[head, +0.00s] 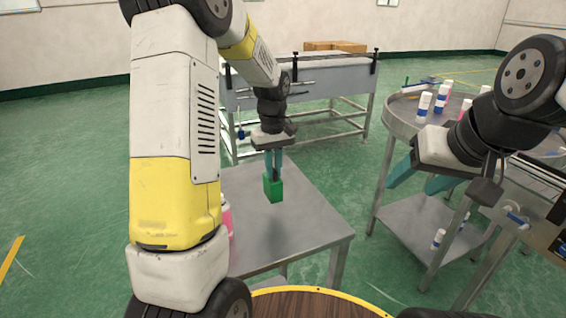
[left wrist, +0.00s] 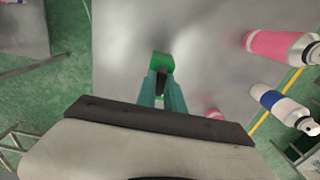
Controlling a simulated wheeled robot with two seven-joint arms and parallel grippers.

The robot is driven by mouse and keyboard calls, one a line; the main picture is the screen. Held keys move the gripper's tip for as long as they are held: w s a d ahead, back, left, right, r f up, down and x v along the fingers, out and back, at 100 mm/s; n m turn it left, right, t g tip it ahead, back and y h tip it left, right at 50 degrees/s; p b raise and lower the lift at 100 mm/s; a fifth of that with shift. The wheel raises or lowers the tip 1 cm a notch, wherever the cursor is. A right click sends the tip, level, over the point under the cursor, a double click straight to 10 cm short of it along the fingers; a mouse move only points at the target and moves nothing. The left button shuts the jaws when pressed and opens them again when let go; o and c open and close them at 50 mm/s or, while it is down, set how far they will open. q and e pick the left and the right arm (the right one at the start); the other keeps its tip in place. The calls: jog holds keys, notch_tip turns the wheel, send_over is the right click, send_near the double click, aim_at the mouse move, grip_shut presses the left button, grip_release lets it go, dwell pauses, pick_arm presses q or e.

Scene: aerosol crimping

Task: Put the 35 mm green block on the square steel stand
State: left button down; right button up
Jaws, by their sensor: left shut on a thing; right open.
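The green block (head: 273,189) is held between the teal fingers of my left gripper (head: 273,170), over the square steel stand (head: 305,228). It also shows at the fingertips in the left wrist view (left wrist: 161,63), where the fingers (left wrist: 160,92) are closed on it. I cannot tell whether its underside touches the steel top or is a little above it. My right gripper (head: 415,180) is open and empty, in front of the round steel table at the right.
A pink can (head: 226,218) stands on the stand, partly behind my left arm. The left wrist view shows pink cans (left wrist: 280,46) and a blue-and-white can (left wrist: 283,104). A round table (head: 400,112) with several cans is at right. A conveyor (head: 335,85) stands behind.

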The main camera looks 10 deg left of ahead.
pick_arm(q)
jog(key=shift+f, duration=0.1)
jog(key=c, duration=1.5)
grip_release()
jog(key=shift+o, duration=0.2)
notch_tip(320, 180, up, 12)
jog(key=s+r+m+t+h, duration=0.1)
jog(key=s+r+m+t, duration=0.1)
jog(key=s, duration=0.9)
jog(key=s+d+r+m+t+h, duration=0.1)
jog(key=s+m+t, duration=0.3)
jog(key=s, duration=0.8)
jog(key=shift+s+d+r+m, duration=0.2)
jog(key=shift+d+r+m, duration=0.1)
jog(key=shift+r+m, duration=0.35)
